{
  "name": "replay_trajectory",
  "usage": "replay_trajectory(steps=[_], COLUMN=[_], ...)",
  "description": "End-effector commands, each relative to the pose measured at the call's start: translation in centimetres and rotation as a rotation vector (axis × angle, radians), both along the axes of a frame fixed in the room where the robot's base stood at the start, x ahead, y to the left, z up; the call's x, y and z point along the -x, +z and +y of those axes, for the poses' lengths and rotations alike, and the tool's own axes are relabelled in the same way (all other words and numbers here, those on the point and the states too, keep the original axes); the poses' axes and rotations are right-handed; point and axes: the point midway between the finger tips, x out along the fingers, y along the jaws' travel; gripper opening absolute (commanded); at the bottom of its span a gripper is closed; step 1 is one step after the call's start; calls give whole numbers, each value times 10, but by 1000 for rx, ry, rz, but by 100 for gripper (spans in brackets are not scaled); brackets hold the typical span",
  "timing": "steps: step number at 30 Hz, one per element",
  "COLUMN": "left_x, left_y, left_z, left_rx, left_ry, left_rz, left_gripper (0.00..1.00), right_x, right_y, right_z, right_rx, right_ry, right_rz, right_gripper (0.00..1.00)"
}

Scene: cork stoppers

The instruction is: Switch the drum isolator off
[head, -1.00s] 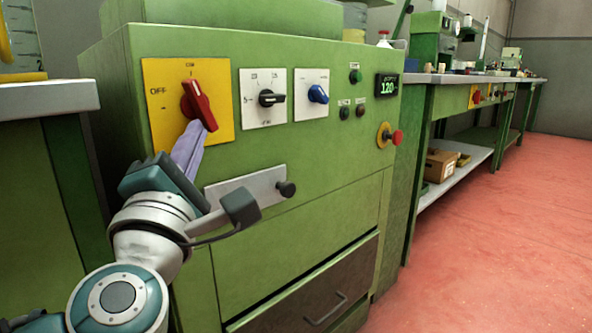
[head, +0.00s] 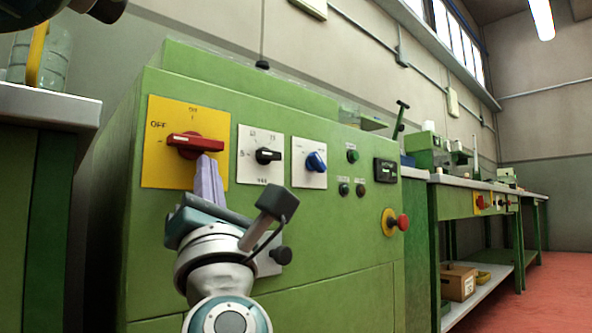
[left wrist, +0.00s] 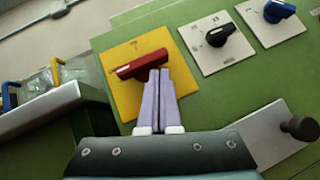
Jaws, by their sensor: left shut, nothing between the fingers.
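The drum isolator is a red handle (head: 195,143) on a yellow plate (head: 160,172), on the front of a green machine. The handle lies level across the plate, its left end by the OFF mark. In the left wrist view the red handle (left wrist: 140,65) and yellow plate (left wrist: 122,92) are near the picture's middle. My left gripper (head: 206,162) is shut and empty, with its pale lilac fingers pointing up just below the handle's right part. In the left wrist view its fingertips (left wrist: 158,76) meet the handle's lower edge; touch is unclear. My right gripper is out of view.
Right of the plate are a black knob (head: 268,155), a blue knob (head: 316,161), small buttons, a dark display (head: 385,170) and a red emergency button (head: 402,222). A dark round knob (head: 281,255) sits close behind my left wrist. A workbench (head: 470,190) stands right.

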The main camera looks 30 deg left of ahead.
Motion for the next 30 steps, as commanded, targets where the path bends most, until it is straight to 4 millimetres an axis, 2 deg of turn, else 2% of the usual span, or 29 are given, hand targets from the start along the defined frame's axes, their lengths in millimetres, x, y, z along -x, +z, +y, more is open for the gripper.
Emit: replay_trajectory(steps=[5,11,12,13,21,25,30], left_x=[0,-1,1,4,20,24,26], left_y=[-15,-54,-50,-55,-94,-105,-110], left_z=[-1,-6,-15,-20,-57,-67,-71], left_rx=[0,2,2,2,2,2,1], left_ry=[1,3,0,1,1,3,3], left_rz=[1,-4,3,5,0,0,-4], left_gripper=[0,0,0,0,0,0,0], right_x=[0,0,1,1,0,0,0], right_y=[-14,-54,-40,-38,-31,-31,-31], right_z=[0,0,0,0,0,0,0], right_rx=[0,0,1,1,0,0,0], right_ry=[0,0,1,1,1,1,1], right_rz=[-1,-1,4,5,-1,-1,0], right_gripper=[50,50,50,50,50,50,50])
